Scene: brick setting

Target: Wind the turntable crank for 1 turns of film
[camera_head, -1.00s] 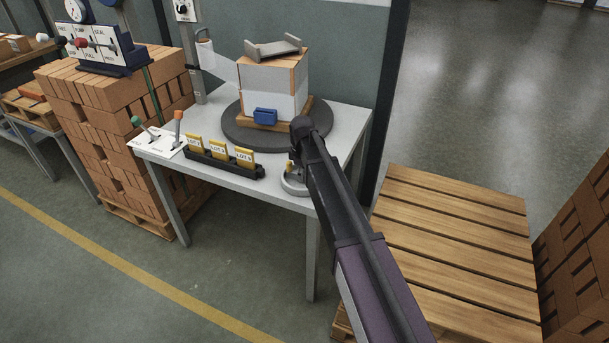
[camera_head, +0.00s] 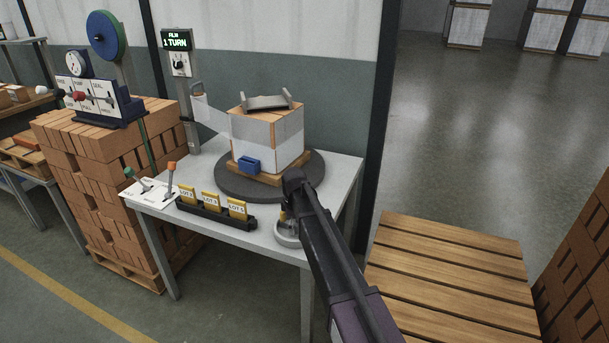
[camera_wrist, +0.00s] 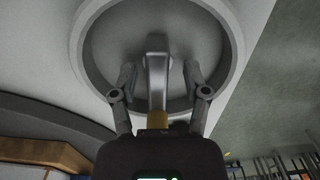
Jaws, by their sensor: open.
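The crank (camera_wrist: 157,75) is a metal arm with a yellow grip inside a round grey housing; in the wrist view it lies between the two fingers of my gripper (camera_wrist: 157,82). The fingers are open, with one on each side of the crank arm. In the head view the crank housing (camera_head: 287,237) is at the table's front right, partly hidden by my arm. The dark round turntable (camera_head: 225,185) carries a wrapped stack of bricks (camera_head: 268,143). Film (camera_head: 208,114) runs from the roll at the post to the stack. The display (camera_head: 175,40) reads "1 TURN".
A black rack (camera_head: 215,216) with three yellow lot cards stands at the table's front. Two levers (camera_head: 150,186) are on a white plate at the left corner. A brick pile (camera_head: 90,170) stands left, and a wooden pallet (camera_head: 450,270) is to the right.

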